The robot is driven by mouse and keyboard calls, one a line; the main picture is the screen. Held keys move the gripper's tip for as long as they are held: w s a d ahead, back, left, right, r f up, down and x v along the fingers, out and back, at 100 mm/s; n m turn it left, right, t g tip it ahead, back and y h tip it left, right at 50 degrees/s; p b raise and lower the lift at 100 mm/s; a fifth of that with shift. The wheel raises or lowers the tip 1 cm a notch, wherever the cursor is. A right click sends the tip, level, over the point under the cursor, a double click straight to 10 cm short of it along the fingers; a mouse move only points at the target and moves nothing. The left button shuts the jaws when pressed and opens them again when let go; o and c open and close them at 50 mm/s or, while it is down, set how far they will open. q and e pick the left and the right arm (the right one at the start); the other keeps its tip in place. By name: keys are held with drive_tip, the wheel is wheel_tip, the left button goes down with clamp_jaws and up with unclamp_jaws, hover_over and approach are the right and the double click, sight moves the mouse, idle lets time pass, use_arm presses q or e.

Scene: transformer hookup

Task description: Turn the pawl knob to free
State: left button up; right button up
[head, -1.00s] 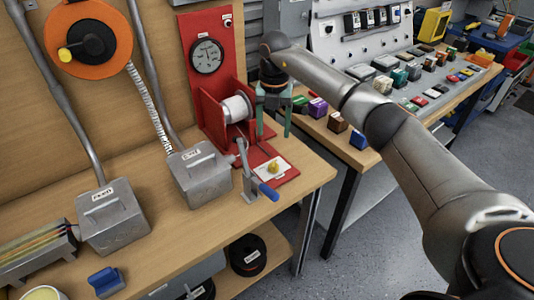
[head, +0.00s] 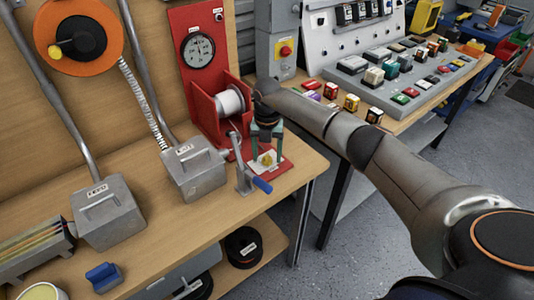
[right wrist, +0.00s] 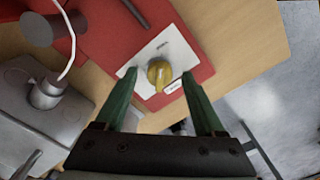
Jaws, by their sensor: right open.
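The yellow pawl knob (head: 266,159) sits on a white label plate (head: 256,168) on the red base at the bench's right end. Small print on the plate (right wrist: 178,50) is too blurred to read surely. My right gripper (head: 266,156) is open above the knob, pointing down; in the right wrist view its fingers (right wrist: 162,78) stand apart on either side, and I cannot tell whether they touch it. My left gripper is not in view.
A crank with a blue handle (head: 262,185) stands just left of the plate. Behind is a red winch stand with a white spool (head: 230,102) and a gauge (head: 198,48). Grey metal boxes (head: 194,170) stand to the left. A second table (head: 400,122) holds coloured blocks.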

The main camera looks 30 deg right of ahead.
clamp_jaws()
idle(0.4)
